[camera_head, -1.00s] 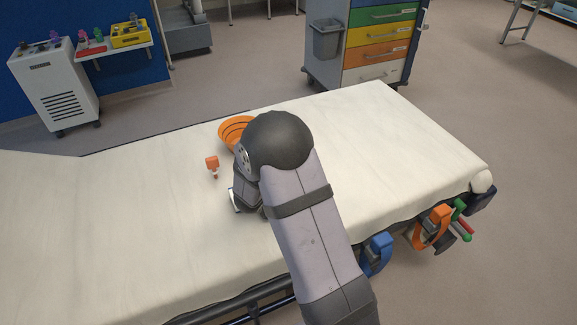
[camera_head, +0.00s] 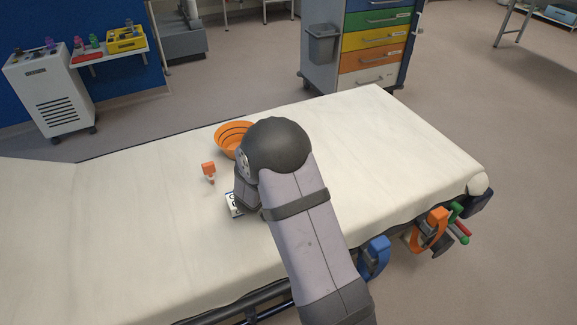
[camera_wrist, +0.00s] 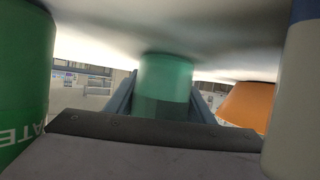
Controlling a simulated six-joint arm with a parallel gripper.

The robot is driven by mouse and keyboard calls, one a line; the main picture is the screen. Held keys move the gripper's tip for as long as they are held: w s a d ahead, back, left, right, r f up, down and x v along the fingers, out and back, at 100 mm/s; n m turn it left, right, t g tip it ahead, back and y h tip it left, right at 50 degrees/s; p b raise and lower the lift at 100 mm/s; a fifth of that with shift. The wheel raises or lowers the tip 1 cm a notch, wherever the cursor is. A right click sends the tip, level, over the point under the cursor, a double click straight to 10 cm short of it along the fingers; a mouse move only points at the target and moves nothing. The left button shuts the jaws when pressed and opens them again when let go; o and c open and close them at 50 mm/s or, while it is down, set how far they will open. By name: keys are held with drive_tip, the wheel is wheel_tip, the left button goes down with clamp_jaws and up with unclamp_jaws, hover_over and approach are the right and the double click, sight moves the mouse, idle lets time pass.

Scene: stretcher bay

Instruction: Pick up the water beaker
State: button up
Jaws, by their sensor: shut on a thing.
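My gripper is seen from behind in the head view, at the middle of the bed, and its arm hides the fingertips there. In the wrist view its two dark fingers (camera_wrist: 164,102) are shut on a green cylinder (camera_wrist: 165,82), which looks like a beaker. No lettering shows on this cylinder. A larger green container (camera_wrist: 22,75) fills the left edge of the wrist view, close by. The letters "ATE" show on it, the rest cut off. I cannot tell from the lettering which one is the water beaker.
A white and blue item (camera_head: 233,205) lies beside my gripper. An orange bowl (camera_head: 226,143) stands behind it, and a small orange-topped bottle (camera_head: 208,170) to its left. The white bed (camera_head: 130,220) is mostly clear. A drawer cart (camera_head: 375,45) stands beyond.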

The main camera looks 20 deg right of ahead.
drive_tip(key=shift+r, duration=0.2)
wheel_tip(320, 180, up, 10)
drive_tip(key=p, duration=0.2)
drive_tip(key=shift+f, duration=0.25)
idle(0.6)
drive_tip(key=shift+r, duration=0.1)
drive_tip(key=shift+w, duration=0.1)
